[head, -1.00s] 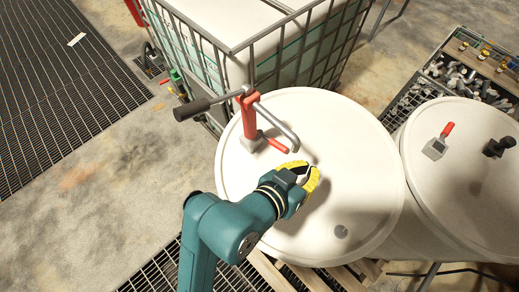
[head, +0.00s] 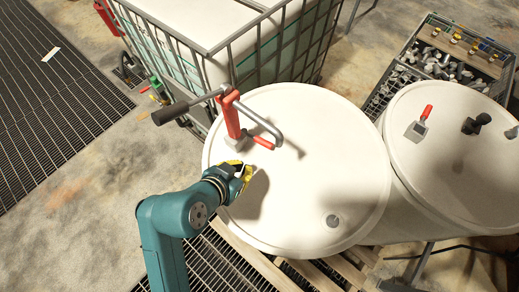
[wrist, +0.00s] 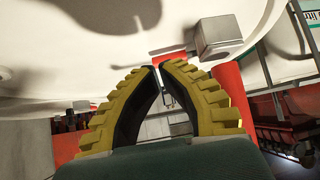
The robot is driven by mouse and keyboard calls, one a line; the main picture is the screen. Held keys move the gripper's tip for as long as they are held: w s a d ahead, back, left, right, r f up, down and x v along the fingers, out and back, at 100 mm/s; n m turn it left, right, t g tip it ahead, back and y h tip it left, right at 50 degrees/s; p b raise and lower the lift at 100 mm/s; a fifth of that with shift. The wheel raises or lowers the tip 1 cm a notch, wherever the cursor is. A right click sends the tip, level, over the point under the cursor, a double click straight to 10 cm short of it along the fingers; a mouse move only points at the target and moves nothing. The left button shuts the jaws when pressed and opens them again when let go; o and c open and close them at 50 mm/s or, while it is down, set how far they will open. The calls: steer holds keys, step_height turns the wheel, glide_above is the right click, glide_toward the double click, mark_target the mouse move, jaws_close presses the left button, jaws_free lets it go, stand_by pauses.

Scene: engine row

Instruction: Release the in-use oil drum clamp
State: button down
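The near white drum (head: 310,190) carries a clamp with a small grey block (head: 238,143) and a red lever (head: 263,142) that lies low, pointing right. A red hand pump (head: 230,115) with a black-gripped crank (head: 170,113) and a bent grey pipe (head: 265,122) stands at the clamp. My gripper (head: 246,172) is just below the lever in the head view. In the wrist view, its yellow fingertips (wrist: 159,66) nearly meet, with nothing held between them. The clamp's block (wrist: 217,38) and lever (wrist: 170,52) show just beyond the tips; contact cannot be told.
A second white drum (head: 450,150) on the right has its own clamp with a raised red lever (head: 427,111) and a dark cap (head: 476,124). A caged tank (head: 240,50) stands close behind the pump. Crates of metal parts (head: 440,65) are at upper right. Wooden slats (head: 250,258) lie below.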

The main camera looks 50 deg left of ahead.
mark_target(260, 155)
steer(key=x, duration=0.7)
steer(key=shift+w+a+f, duration=0.1)
steer(key=shift+w+f, duration=0.15)
steer(key=shift+w, duration=0.05)
steer(key=shift+w+a+f, duration=0.1)
steer(key=shift+w+a, duration=0.15)
steer(key=shift+w, duration=0.55)
steer(key=shift+w+a+f, duration=0.15)
steer(key=shift+w+a, duration=0.15)
steer(key=shift+w, duration=0.55)
steer(key=shift+r+p, duration=0.1)
steer(key=shift+p, duration=0.25)
